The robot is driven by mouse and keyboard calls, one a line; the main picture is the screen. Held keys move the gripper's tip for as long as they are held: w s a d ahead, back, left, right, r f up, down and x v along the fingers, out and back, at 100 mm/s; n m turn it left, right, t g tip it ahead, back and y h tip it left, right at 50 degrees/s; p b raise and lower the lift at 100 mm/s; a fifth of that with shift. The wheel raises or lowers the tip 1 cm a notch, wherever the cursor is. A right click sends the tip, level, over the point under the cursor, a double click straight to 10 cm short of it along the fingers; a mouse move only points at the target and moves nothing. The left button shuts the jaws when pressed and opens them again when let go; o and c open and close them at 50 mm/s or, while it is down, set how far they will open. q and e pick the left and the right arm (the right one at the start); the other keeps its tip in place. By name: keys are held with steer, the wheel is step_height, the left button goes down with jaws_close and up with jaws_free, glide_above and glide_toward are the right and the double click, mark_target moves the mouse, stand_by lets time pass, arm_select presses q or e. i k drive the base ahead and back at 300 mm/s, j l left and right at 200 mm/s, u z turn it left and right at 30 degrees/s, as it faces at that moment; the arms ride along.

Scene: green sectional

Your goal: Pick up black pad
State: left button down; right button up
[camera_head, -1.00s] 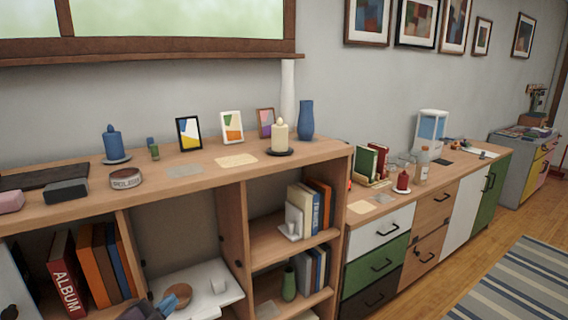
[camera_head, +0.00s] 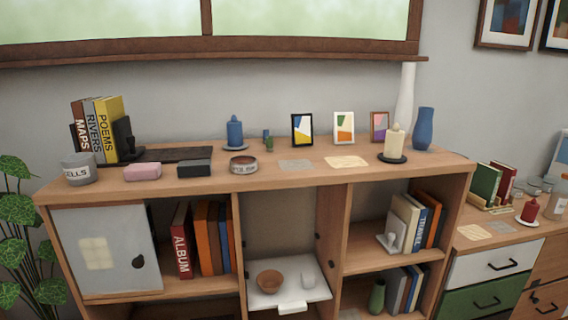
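A dark, flat black pad (camera_head: 180,155) lies on the wooden top of the shelf unit, toward its left half, behind a small black block (camera_head: 194,168). The books and their black bookend stand at the pad's left end. Which of the two dark things the task means, the flat one or the block, I cannot tell for sure. Neither of my grippers shows in the head view.
A pink block (camera_head: 143,172) and a grey pot (camera_head: 79,169) stand left of the black block, a round tin (camera_head: 243,165) right of it. A blue candle (camera_head: 235,132) stands behind. The white door (camera_head: 104,252) below is shut. A white tray (camera_head: 262,298) holds a brown bowl.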

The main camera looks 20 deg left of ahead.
mark_target(200, 168)
steer(key=u, duration=1.3)
